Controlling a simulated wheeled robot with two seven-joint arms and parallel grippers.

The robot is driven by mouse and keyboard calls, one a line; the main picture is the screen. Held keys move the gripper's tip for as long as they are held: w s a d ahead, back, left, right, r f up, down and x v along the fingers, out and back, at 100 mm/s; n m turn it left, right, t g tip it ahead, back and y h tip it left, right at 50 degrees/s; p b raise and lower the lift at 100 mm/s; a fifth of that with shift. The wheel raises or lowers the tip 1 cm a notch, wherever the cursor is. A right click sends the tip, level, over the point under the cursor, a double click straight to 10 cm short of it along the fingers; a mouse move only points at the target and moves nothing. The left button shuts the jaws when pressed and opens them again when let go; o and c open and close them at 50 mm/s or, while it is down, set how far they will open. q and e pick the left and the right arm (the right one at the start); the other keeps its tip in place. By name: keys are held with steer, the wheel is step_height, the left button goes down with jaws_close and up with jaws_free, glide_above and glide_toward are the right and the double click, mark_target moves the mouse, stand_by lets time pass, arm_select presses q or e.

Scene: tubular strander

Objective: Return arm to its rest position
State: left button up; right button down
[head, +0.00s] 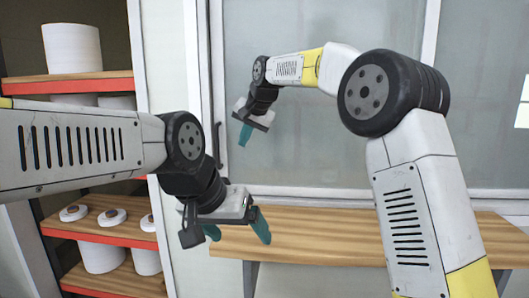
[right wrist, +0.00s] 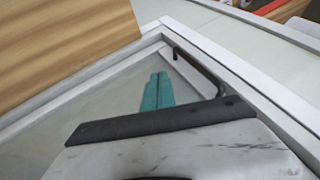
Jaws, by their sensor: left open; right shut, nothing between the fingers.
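My left gripper (head: 238,228) is the lower one in the head view. Its teal fingers are apart and empty, in front of the wooden ledge and beside the shelves. My right gripper (head: 244,136) is higher up, in front of the glass panel, with its teal fingers together and nothing between them. In the right wrist view the closed fingers (right wrist: 157,92) point toward the glass and its frame. My right arm reaches in from the right and bends over at its large black joint.
A black handle (head: 217,146) is on the glass door's frame (head: 206,60), close to my right gripper; it also shows in the right wrist view (right wrist: 200,68). Wooden shelves (head: 100,232) at left hold white spools (head: 72,48). A wooden ledge (head: 330,247) runs below the glass (head: 310,150).

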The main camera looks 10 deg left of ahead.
steer(key=s+d+r+h, duration=0.1)
steer(key=s+d, duration=0.6)
steer(key=d, duration=0.5)
steer(key=s+d+r+h, duration=0.1)
steer(key=s+d, duration=0.6)
steer(key=d, duration=0.6)
steer(key=s+d+f, duration=0.5)
steer(key=s+f, duration=0.1)
steer(key=s, duration=0.3)
steer(key=s+d+f+h, duration=0.1)
steer(key=s+d+f, duration=0.5)
steer(key=s, duration=0.4)
steer(key=shift+s+n+t, duration=0.3)
steer(key=shift+t, duration=0.1)
steer(key=shift+d, duration=0.1)
